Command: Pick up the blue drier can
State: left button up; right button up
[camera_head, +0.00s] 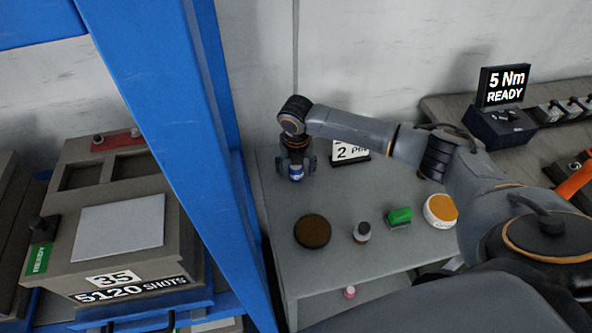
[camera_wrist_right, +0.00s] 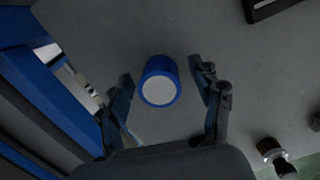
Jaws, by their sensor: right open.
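The blue drier can (camera_head: 296,173) stands on the grey table near its far left corner, partly hidden by my right gripper in the head view. In the right wrist view the can (camera_wrist_right: 159,82) shows its pale round lid and blue side, between the two fingers. My right gripper (camera_head: 296,165) is over the can with its fingers apart on either side. In the right wrist view the gripper (camera_wrist_right: 165,88) is open, with a gap visible between the can and each finger. My left gripper is not in view.
A blue post (camera_head: 165,120) rises left of the table (camera_head: 290,275). A dark round dish (camera_head: 312,231), a small dark-topped bottle (camera_head: 362,232), a green block (camera_head: 399,217) and an orange-topped round tub (camera_head: 440,211) stand nearer. A sign (camera_head: 350,152) stands behind.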

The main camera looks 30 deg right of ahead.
jog(key=c, duration=1.2)
jog(key=shift+c, duration=0.2)
